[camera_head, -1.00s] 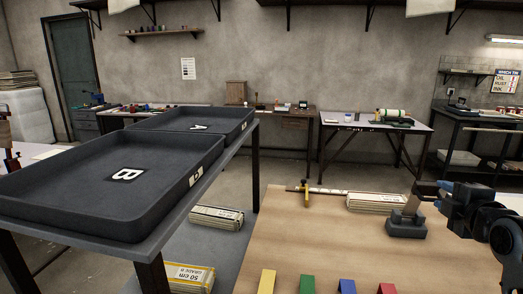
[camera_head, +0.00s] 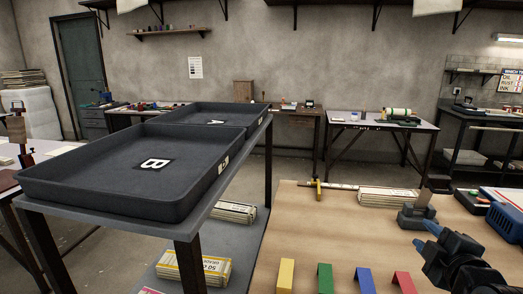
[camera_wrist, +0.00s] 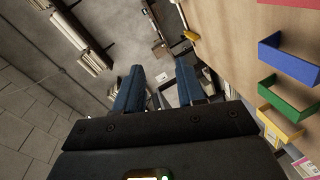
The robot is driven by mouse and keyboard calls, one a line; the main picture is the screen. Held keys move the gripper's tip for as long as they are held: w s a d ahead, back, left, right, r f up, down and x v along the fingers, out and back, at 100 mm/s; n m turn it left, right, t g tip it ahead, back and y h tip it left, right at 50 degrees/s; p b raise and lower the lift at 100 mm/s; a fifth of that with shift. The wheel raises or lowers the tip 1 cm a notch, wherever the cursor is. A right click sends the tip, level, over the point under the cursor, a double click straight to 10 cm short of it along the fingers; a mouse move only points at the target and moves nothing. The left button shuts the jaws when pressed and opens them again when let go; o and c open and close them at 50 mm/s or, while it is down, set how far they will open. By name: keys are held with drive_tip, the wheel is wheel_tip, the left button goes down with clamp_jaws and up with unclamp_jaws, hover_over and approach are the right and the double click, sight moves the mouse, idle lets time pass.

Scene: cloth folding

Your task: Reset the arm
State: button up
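My gripper (camera_head: 430,238) is at the right of the head view, above the wooden table (camera_head: 312,222). In the wrist view its two blue fingers (camera_wrist: 158,90) stand apart with nothing between them. No cloth shows in the head view near my gripper. The wrist view looks past the table edge toward the floor.
Yellow (camera_head: 286,275), green (camera_head: 324,278), blue (camera_head: 363,280) and red (camera_head: 404,283) brackets line the table's front. A dark block (camera_head: 416,217) and a blue crate (camera_head: 502,212) lie close to my arm. Black trays B (camera_head: 195,195) and A (camera_head: 262,115) stand on a rack at left.

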drive_tip(key=s+a+f+m+y+b, duration=0.15)
drive_tip(key=s+a+f+m, duration=0.25)
drive_tip(key=s+a+f, duration=0.5)
drive_tip(key=s+a+f+m+b, duration=0.25)
drive_tip(key=s+a+f, duration=0.3)
drive_tip(key=s, duration=0.65)
drive_tip(key=s+a+r+m+y+b, duration=0.1)
drive_tip(key=s+m, duration=0.1)
drive_tip(key=s, duration=0.9)
drive_tip(key=s+a+r+m+y+b, duration=0.1)
drive_tip(key=s+r+m, duration=0.1)
drive_tip(key=s, duration=0.9)
drive_tip(key=shift+a+m, duration=0.25)
drive_tip(key=shift+m, duration=0.4)
drive_tip(key=shift+s+f, duration=0.1)
